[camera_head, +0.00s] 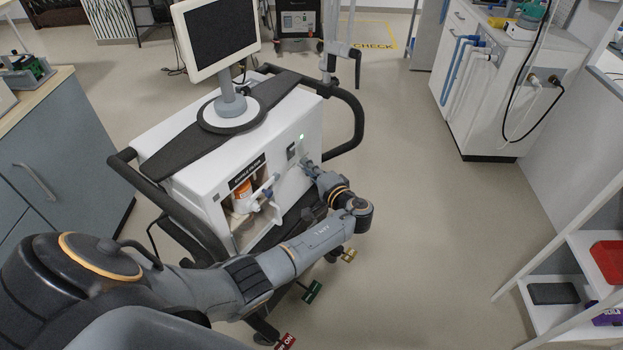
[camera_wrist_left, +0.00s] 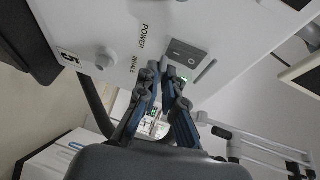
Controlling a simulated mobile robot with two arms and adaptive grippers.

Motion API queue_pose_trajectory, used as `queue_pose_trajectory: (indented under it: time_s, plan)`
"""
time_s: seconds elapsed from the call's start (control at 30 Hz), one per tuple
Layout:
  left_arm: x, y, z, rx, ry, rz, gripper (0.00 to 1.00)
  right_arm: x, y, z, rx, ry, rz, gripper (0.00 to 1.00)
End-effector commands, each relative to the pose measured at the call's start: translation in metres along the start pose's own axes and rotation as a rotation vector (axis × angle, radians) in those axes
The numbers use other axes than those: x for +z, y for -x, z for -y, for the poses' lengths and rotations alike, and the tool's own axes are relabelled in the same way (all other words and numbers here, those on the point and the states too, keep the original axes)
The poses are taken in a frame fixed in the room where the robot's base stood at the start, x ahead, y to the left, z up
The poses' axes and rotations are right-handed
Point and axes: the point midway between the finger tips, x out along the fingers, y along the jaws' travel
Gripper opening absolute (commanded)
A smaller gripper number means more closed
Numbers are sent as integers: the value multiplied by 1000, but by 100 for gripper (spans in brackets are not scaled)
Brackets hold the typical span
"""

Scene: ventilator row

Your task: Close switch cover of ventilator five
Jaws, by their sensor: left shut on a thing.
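The ventilator (camera_head: 262,135) is a white cart with a monitor on top. Its black "5" label (camera_wrist_left: 69,57) and the word POWER show in the left wrist view. A small grey switch panel (camera_head: 291,152) sits on its front; it also shows in the left wrist view (camera_wrist_left: 188,54). My left gripper (camera_head: 307,165) is at the front face, just below this panel. In the left wrist view my left gripper (camera_wrist_left: 166,74) has its fingertips close together beside the panel, shut on a small part, apparently the switch cover. The fingers hide most of it. My right gripper is not in view.
An open compartment with an orange and white bottle (camera_head: 242,197) lies left of my gripper. Black handles (camera_head: 352,125) flank the cart. A grey cabinet (camera_head: 62,160) stands left and a white shelf with a red box (camera_head: 608,260) at right. The floor right of the cart is clear.

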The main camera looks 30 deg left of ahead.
Motion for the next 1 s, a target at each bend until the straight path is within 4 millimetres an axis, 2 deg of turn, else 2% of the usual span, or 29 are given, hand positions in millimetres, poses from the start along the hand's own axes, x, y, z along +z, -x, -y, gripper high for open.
queue_pose_trajectory:
  time_s: [0.03, 0.3, 0.87, 0.9, 1.0]
  plan:
    - [2, -3, -10, -25, -12, 1, 0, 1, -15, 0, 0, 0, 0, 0]
    - [4, -8, -9, -122, -53, 1, 0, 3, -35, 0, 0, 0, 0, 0]
    - [5, -10, -6, -150, -66, 2, 0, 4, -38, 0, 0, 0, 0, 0]
    - [5, -10, -6, -150, -66, 2, 11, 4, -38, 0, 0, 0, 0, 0]
    - [5, -10, -6, -150, -66, 2, 30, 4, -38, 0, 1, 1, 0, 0]
